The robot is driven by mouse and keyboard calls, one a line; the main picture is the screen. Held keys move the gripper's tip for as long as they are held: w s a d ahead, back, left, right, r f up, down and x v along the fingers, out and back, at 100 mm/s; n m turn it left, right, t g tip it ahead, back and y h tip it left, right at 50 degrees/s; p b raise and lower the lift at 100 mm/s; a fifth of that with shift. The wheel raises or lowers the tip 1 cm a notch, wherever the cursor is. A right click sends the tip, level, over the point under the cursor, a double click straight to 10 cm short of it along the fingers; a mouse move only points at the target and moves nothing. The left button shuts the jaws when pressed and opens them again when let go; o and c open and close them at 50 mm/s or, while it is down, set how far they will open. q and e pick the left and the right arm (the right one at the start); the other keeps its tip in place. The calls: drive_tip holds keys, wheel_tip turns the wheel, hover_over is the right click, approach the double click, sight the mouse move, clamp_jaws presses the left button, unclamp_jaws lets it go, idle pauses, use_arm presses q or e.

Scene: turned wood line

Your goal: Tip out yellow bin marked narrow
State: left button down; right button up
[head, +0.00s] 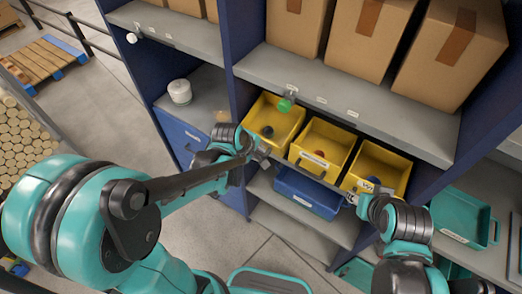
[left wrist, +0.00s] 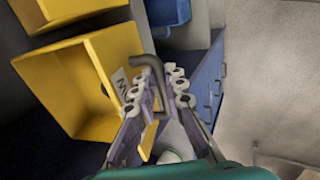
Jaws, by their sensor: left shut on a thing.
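Three yellow bins stand in a row on a shelf in the head view: left (head: 262,115), middle (head: 318,137) and right (head: 385,165). In the left wrist view my fingers (left wrist: 160,92) close around this handle beside the yellow bin (left wrist: 62,80). Its label (left wrist: 119,84) is partly hidden and I cannot read it fully. My right gripper (head: 368,200) is by the front of the right bin; its jaws are unclear.
A blue bin (head: 307,194) sits on the shelf below. A white canister (head: 179,92) is to the left, a teal tray (head: 460,215) to the right.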

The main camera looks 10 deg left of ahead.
use_arm(q)
drive_tip(key=shift+s+a+f+t+h+b, duration=0.1)
drive_tip(key=shift+s+f+t+h+b, duration=0.2)
drive_tip(key=shift+s+f+t+b, duration=0.4)
use_arm(e)
wheel_tip(320, 180, down, 2)
drive_tip(key=shift+f, duration=0.15)
use_arm(q)
drive_tip(key=shift+w+r, duration=0.15)
drive_tip(key=shift+w, duration=0.15)
drive_tip(key=c, duration=1.9)
unclamp_jaws()
drive_tip(key=shift+o, duration=0.2)
drive_tip(key=shift+r, duration=0.1)
drive_tip(key=v, duration=1.2)
drive_tip(key=shift+s, duration=0.15)
